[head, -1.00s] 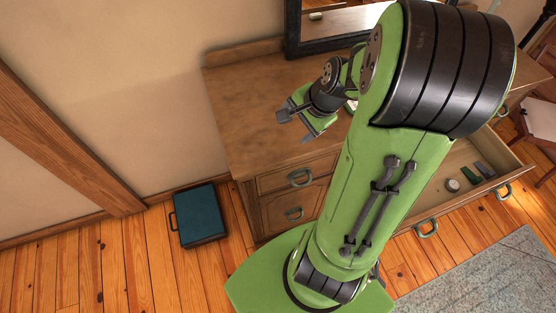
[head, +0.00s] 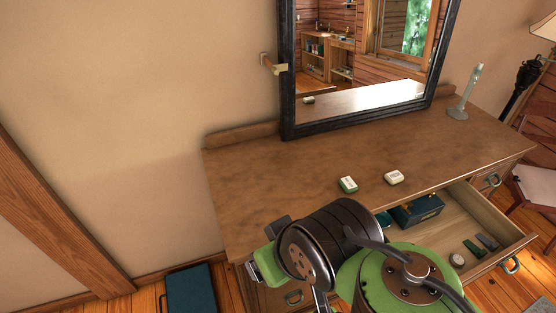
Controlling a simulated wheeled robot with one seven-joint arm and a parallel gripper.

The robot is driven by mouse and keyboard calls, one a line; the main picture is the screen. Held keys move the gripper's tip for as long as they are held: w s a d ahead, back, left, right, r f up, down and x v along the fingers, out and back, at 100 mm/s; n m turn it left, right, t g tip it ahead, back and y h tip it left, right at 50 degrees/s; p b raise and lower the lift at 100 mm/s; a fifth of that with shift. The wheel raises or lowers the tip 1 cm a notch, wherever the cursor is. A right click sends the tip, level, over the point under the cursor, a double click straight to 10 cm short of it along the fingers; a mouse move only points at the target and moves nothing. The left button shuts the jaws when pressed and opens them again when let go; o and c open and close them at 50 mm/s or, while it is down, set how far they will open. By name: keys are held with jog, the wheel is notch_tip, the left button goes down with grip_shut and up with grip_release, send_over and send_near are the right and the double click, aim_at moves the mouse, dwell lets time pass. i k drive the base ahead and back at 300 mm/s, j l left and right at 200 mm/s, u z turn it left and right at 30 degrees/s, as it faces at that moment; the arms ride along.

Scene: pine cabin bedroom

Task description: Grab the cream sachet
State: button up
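Two small packets lie on the wooden dresser top (head: 290,165). The right one, a cream-white packet (head: 394,177), looks most like the cream sachet. The left one, a white packet with green sides (head: 348,184), lies beside it with a gap between. My gripper (head: 262,252) is at the dresser's front left, left of and nearer than both packets, touching neither. Its two grey fingers look spread apart with nothing between them. My wrist and arm hide part of the dresser's front.
An open drawer (head: 462,214) at right holds a dark teal box (head: 416,210), a round tin (head: 457,260) and small green and grey items. A mirror (head: 368,60) and a glass candlestick (head: 465,92) stand at the back. A teal case (head: 190,290) is on the floor.

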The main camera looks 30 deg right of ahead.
aim_at(394, 177)
jog(key=k+l+z, duration=0.1)
jog(key=z, duration=1.8)
jog(key=i+u, duration=0.1)
jog(key=u, duration=0.35)
jog(key=i+l+u, duration=0.1)
jog(key=u, duration=0.35)
jog(key=i+l+u, duration=0.1)
jog(key=u, duration=0.35)
